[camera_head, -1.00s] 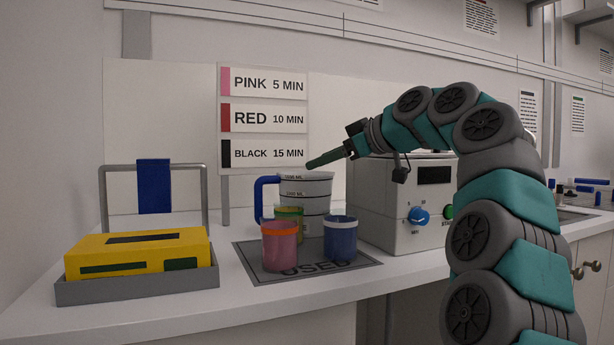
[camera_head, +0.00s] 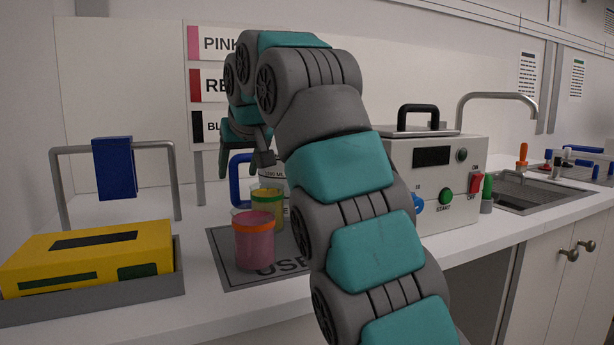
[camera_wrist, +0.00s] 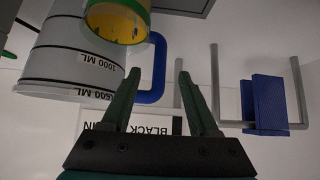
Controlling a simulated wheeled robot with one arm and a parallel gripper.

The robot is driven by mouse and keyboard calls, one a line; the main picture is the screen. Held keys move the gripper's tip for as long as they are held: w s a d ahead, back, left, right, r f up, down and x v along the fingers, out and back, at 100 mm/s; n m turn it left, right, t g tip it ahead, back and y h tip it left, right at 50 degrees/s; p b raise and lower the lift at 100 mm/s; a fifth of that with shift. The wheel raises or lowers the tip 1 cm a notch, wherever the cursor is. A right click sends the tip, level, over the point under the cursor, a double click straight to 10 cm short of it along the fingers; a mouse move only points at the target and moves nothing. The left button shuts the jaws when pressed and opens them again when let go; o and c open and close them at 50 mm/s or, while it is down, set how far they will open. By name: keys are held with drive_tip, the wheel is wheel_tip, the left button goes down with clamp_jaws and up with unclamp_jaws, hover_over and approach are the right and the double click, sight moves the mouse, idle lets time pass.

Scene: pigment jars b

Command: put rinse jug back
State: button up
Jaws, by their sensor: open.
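The rinse jug (camera_head: 275,178) is a pale measuring jug with a blue handle (camera_head: 237,182), largely hidden behind my arm in the head view. In the wrist view the jug (camera_wrist: 68,65) appears upside down at the left, its handle (camera_wrist: 158,72) towards the middle. My gripper (camera_head: 243,152) is open and points down just above the handle. In the wrist view my gripper (camera_wrist: 157,78) has its fingers spread, with the handle showing between and beyond the tips. I cannot tell whether they touch it.
A pink jar (camera_head: 254,248) and a yellow jar with a green rim (camera_head: 268,202) stand before the jug on a grey mat (camera_head: 222,252) marked USED. A yellow box in a grey tray (camera_head: 120,303) is at left, a metal frame (camera_head: 175,185) behind. A white machine (camera_head: 432,180) stands at right.

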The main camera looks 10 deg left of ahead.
sight(236, 184)
drive_tip(key=shift+b+x, duration=0.5)
drive_tip(key=shift+x, duration=3.45)
drive_tip(key=shift+c, duration=0.2)
drive_tip(key=shift+s, duration=0.1)
clamp_jaws()
